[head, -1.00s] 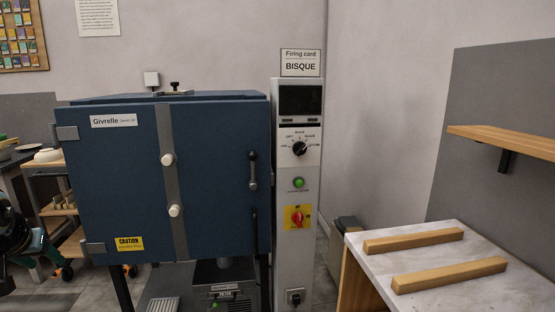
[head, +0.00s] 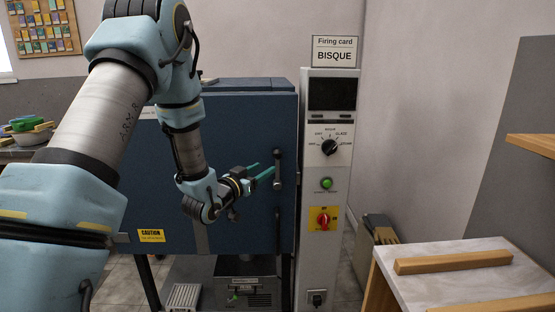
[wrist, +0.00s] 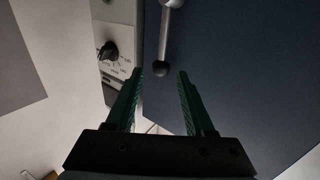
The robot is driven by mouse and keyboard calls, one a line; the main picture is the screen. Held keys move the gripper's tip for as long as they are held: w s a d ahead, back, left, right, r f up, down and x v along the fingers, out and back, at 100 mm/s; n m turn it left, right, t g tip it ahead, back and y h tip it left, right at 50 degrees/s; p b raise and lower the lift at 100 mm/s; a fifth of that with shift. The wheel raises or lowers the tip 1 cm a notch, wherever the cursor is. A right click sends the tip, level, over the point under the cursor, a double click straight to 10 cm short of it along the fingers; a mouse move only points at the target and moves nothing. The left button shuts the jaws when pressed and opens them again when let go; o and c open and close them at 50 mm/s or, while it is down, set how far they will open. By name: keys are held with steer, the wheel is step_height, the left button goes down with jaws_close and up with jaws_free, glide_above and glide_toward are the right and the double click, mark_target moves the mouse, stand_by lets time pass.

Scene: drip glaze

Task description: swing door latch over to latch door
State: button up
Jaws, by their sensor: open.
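The blue kiln door (head: 245,130) looks closed against its body. The door latch (head: 278,171) is a grey bar with dark ends, hanging upright near the door's right edge. My gripper (head: 264,172), with green fingers, is open just left of the latch in the head view. In the wrist view the latch (wrist: 168,38) comes down from the top and its dark ball end lies between the lines of the two open fingertips of my gripper (wrist: 160,73). I cannot tell whether the fingers touch it. My arm hides the door's left part.
A white control column (head: 322,190) with a dial, a green button and a red switch stands right of the door. A marble-topped table (head: 430,278) with wooden bars is at lower right. A wooden shelf (head: 533,145) is above it.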

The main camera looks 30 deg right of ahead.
steer(key=p+x, duration=0.2)
steer(key=x, duration=0.5)
steer(key=shift+w, duration=0.1)
steer(key=shift+a, duration=0.1)
steer(key=shift+c, duration=0.3)
jaws_close()
